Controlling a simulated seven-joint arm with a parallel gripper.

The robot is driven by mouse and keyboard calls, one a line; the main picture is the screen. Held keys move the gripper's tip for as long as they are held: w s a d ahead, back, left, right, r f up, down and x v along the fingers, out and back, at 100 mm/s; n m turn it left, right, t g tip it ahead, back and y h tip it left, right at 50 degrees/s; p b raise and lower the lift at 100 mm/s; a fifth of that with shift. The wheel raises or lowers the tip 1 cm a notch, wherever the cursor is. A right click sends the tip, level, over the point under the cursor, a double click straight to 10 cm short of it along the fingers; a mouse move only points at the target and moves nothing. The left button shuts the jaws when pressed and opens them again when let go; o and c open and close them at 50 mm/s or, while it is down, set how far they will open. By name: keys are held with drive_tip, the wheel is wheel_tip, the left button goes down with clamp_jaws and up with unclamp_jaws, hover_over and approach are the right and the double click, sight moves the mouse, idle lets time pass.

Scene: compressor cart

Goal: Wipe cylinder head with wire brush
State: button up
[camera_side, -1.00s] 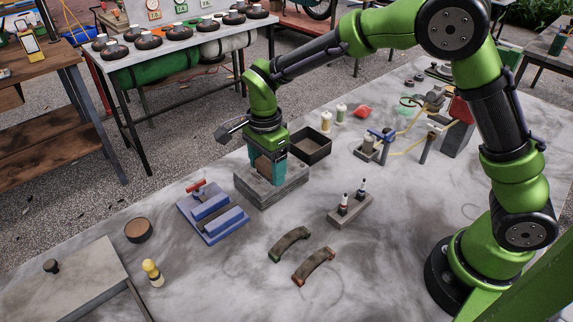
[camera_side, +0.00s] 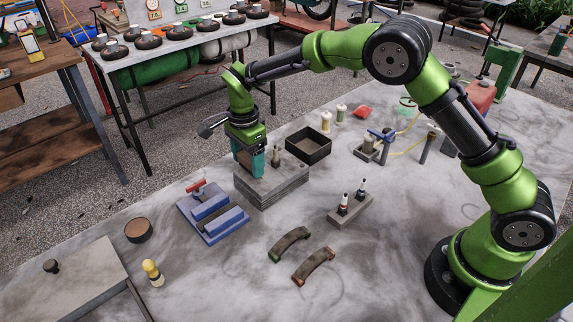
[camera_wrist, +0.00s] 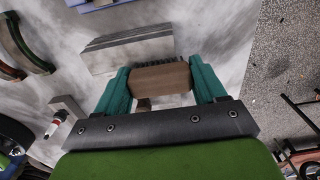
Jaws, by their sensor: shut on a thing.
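The cylinder head (camera_side: 272,190) is a grey finned block lying on the worktable, with a short brownish post (camera_side: 275,155) on its top. In the wrist view the grey block (camera_wrist: 125,52) shows beyond the brush. My gripper (camera_side: 252,166) has teal fingers and is shut on the wire brush (camera_wrist: 160,78), a brown wooden block with a row of dark bristles on its far edge. The gripper is at the left back part of the cylinder head's top. I cannot tell whether the bristles touch the metal.
A blue vise-like fixture (camera_side: 212,214) stands just left of the head, and a dark open bin (camera_side: 308,146) just behind it to the right. A small block with two spark plugs (camera_side: 350,209) and two curved shoes (camera_side: 290,243) lie in front. Bare table lies between them.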

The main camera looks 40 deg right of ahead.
sight(268, 185)
drive_tip(key=shift+s, duration=3.5)
drive_tip(key=shift+s+r, duration=0.1)
wheel_tip(268, 185, up, 8)
